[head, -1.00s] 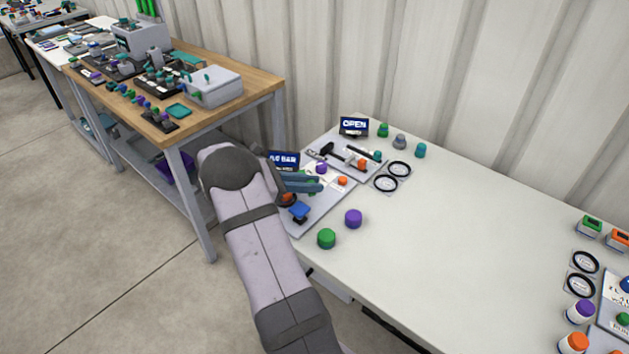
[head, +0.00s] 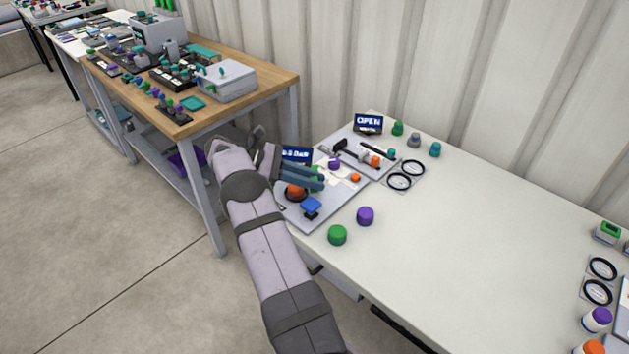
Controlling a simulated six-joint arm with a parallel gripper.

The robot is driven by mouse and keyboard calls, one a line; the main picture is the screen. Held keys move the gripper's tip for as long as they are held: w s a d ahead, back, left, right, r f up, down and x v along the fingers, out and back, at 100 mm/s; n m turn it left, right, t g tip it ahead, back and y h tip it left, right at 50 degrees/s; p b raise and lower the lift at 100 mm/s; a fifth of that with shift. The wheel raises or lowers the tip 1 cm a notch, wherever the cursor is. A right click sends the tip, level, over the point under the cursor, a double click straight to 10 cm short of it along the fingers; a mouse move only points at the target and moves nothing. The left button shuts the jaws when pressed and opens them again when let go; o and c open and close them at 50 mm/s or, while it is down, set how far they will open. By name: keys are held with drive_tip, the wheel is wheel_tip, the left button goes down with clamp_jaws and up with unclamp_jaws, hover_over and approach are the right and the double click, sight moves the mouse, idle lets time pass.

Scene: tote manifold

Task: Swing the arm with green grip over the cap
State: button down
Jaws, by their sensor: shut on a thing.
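My gripper (head: 308,178) reaches from the left over the front grey plate (head: 335,206), its blue-grey fingers close together. A bit of green, the green grip (head: 316,184), shows between the fingers; they are shut on it. The swing arm under the grip is mostly hidden by my gripper. An orange dome in a dark ring (head: 296,190) sits on the plate just below the fingers. A purple cap (head: 334,163) and a small orange cap (head: 355,177) sit beyond the fingers. I cannot tell which of these is the task's cap.
A blue square-topped piece (head: 311,205) stands at the plate's front. Loose green (head: 337,235) and purple (head: 365,216) caps lie on the white table. A second plate with a black lever (head: 358,152) and an OPEN sign (head: 368,124) are behind. The table's middle is clear.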

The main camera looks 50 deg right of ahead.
drive_tip(key=shift+w+a+m+g+y+b, duration=0.25)
drive_tip(key=shift+m+g+y+b, duration=0.15)
drive_tip(key=shift+m, duration=0.1)
idle(0.5)
drive_tip(key=c, duration=1.6)
unclamp_jaws()
drive_tip(key=shift+c, duration=0.2)
drive_tip(key=shift+r, duration=0.1)
wheel_tip(320, 180, up, 8)
drive_tip(key=p, duration=0.3)
drive_tip(key=shift+r+p, duration=0.95)
drive_tip(key=shift+p, duration=0.15)
